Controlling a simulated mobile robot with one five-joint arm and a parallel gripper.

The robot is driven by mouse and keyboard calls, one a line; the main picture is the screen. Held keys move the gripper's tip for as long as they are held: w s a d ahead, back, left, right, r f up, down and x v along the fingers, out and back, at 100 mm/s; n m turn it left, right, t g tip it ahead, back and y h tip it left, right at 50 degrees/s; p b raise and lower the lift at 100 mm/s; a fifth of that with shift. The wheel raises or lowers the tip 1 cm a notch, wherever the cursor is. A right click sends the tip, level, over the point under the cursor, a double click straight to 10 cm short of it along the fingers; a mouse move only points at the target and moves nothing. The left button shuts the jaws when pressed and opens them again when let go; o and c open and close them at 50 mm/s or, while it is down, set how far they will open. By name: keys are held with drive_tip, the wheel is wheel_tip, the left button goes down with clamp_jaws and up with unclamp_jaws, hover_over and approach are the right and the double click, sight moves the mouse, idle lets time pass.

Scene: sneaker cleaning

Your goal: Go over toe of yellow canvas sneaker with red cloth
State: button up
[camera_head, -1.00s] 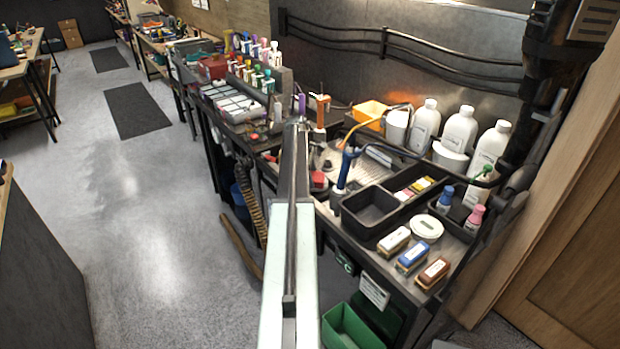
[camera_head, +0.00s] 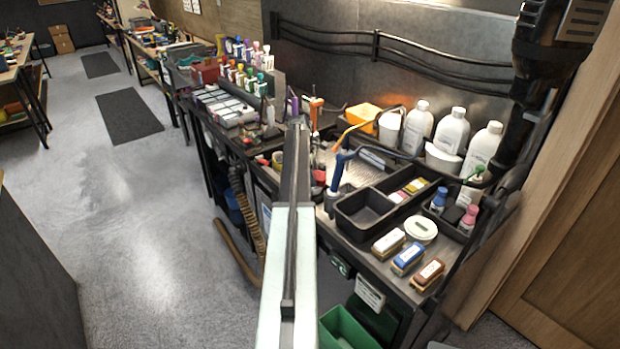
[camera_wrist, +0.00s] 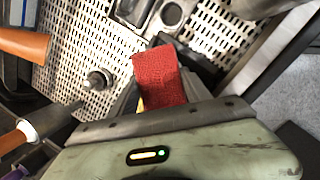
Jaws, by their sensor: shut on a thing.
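The red cloth (camera_wrist: 160,80) is a textured folded strip in the wrist view. My gripper (camera_wrist: 158,92) is shut on it, and the cloth sticks out past the fingers over a perforated metal plate. A thin yellow sliver (camera_wrist: 140,103) shows just left of the cloth; I cannot tell whether it is the sneaker. The yellow canvas sneaker and its toe cannot be made out in either view. In the head view my arm hides the gripper and the cloth.
The perforated plate (camera_wrist: 85,40) carries a small round knob (camera_wrist: 98,79). An orange handle (camera_wrist: 22,44) lies at left. In the head view, a black tray (camera_head: 365,214), several white bottles (camera_head: 452,131) and brushes (camera_head: 388,243) crowd the bench. The floor at left is open.

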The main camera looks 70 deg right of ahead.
sight(320, 171)
drive_tip(key=shift+s+d+f, duration=0.1)
drive_tip(key=shift+s+d, duration=0.15)
drive_tip(key=shift+d, duration=0.35)
drive_tip(key=shift+s+d, duration=0.3)
drive_tip(key=shift+d, duration=0.25)
drive_tip(key=shift+s+d+f, duration=0.1)
drive_tip(key=shift+s+d, duration=0.15)
drive_tip(key=shift+d, duration=0.35)
drive_tip(key=shift+f+b, duration=0.15)
drive_tip(key=shift+b, duration=0.2)
drive_tip(key=shift+a, duration=0.1)
drive_tip(key=shift+w+a, duration=0.4)
drive_tip(key=shift+a, duration=0.35)
drive_tip(key=shift+w+a, duration=0.35)
drive_tip(key=shift+a, duration=0.4)
drive_tip(key=shift+w+a, duration=0.4)
drive_tip(key=shift+a, duration=0.3)
drive_tip(key=shift+w+a, duration=0.4)
drive_tip(key=shift+a, duration=0.35)
drive_tip(key=shift+w+a, duration=0.4)
drive_tip(key=shift+a, duration=0.3)
